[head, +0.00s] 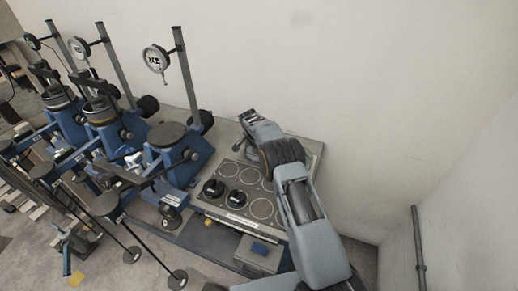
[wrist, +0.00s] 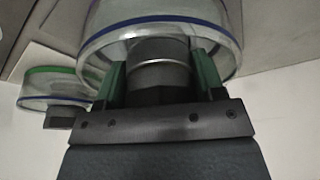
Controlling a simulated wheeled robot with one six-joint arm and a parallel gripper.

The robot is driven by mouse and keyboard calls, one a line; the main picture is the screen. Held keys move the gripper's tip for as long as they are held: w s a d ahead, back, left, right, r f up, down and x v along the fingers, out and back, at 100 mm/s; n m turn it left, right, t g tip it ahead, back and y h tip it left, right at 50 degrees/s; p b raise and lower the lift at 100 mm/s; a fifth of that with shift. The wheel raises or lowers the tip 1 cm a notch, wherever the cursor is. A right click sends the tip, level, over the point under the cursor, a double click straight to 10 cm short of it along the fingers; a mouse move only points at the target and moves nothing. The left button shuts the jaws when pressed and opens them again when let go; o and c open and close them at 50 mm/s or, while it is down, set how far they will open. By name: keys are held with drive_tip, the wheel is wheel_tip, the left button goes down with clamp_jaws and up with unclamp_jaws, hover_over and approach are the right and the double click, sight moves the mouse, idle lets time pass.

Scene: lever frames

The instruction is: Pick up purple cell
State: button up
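In the wrist view a clear round cell (wrist: 215,50) with a blue to purple rim fills the top middle. Its dark knob (wrist: 160,75) points toward my gripper (wrist: 159,72). The two green fingers lie close against the knob, one on each side, with no clear gap. A second clear cell (wrist: 55,88) with a green rim is to the left, apart from the fingers and farther off.
A flat plate (head: 264,208) with ring marks carries two black-topped round items (head: 213,188) (head: 236,199) near its left edge. Several blue test frames (head: 180,152) with dial gauges stand to the left. A plain wall (head: 350,80) is close behind and to the right.

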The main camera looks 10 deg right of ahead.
drive_tip(key=c, duration=1)
drive_tip(key=shift+w+r, duration=0.1)
drive_tip(key=shift+r, duration=0.05)
drive_tip(key=shift+c, duration=0.4)
drive_tip(key=shift+r, duration=0.1)
